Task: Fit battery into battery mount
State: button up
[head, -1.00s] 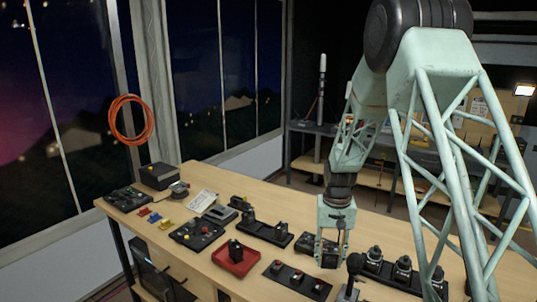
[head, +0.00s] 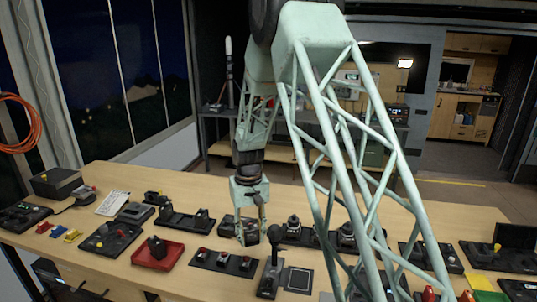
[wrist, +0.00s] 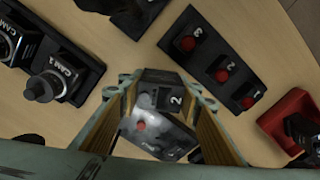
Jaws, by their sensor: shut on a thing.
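My gripper (wrist: 170,94) is shut on a small dark block with a white "2" (wrist: 175,101), which I take to be the battery. In the wrist view it sits between the fingertips. A grey box face with a red dot (wrist: 141,126) shows beyond it, between the fingers; I cannot tell whether the two touch. In the head view my gripper (head: 250,238) is low over the bench, in front of a dark box (head: 228,227), and the block is mostly hidden. I cannot tell for certain which fixture is the battery mount.
A black strip with red knobs numbered 1 to 3 (wrist: 222,70) lies close by, also in the head view (head: 222,262). A red tray (head: 174,262) is to its left. A black stick (head: 271,262) stands right of the gripper. Camera units (wrist: 60,78) crowd the other side.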

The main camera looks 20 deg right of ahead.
jog(key=w+r+m, duration=0.3)
jog(key=r, duration=1)
jog(key=shift+w+r, duration=0.2)
jog(key=shift+r, duration=0.15)
jog(key=shift+d, duration=0.1)
